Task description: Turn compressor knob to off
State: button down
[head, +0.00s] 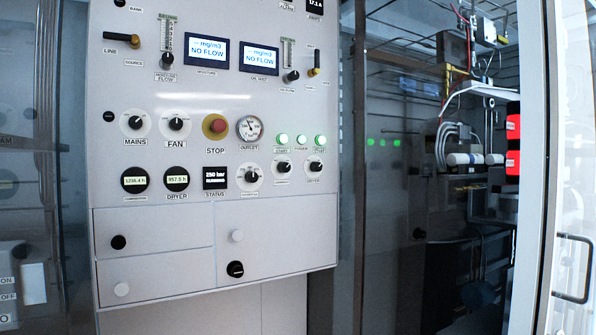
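The light grey control panel (205,130) fills the left and middle of the head view. Three black rotary knobs sit in its lower right: a larger one (251,175) on a white dial plate, and two smaller ones, one in the middle (284,167) and one at the right (316,165). Their small labels are too blurred to read surely, so I cannot tell for certain which is the compressor knob or its setting. The MAINS knob (135,123) and FAN knob (176,124) sit higher left. My gripper is not in view.
Several green lights (301,139) glow. Drawers with round knobs (118,242) lie below. A glass door frame (540,180) stands at right.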

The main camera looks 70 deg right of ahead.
aim_at(283, 166)
jog(key=k+l+z, duration=0.1)
jog(key=z, duration=0.3)
jog(key=k+l+z, duration=0.1)
jog(key=z, duration=0.3)
jog(key=l+z, duration=0.15)
jog(key=z, duration=0.25)
jog(key=j+z, duration=0.2)
jog(key=z, duration=0.45)
jog(key=i+u, duration=0.4)
jog(key=i, duration=0.15)
